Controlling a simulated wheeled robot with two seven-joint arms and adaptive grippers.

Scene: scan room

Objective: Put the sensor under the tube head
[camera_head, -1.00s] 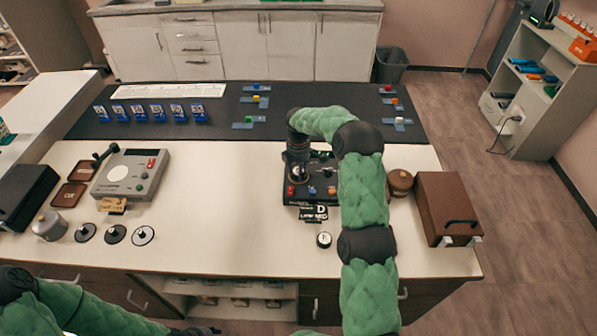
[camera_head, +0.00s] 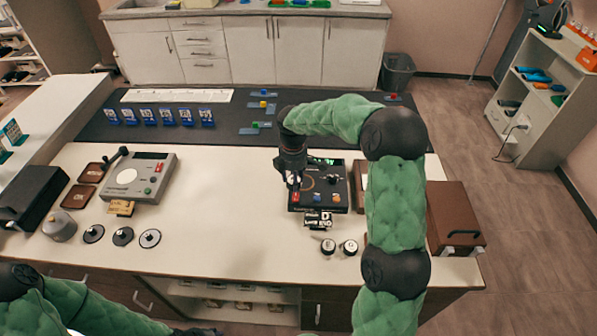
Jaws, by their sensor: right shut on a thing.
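My right gripper (camera_head: 292,183) points down at the left edge of a black panel (camera_head: 320,200) with red, blue and orange controls and a small green display. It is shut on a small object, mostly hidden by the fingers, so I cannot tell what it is. I cannot single out the sensor or the tube head for certain. A grey device (camera_head: 158,182) with a black lever and a pale round disc stands to the left. Of my left gripper, only a dark sliver (camera_head: 197,331) shows at the bottom edge.
Two small round pieces (camera_head: 349,247) lie in front of the panel. A brown box (camera_head: 455,226) stands at right. The white counter (camera_head: 225,215) between the devices is clear.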

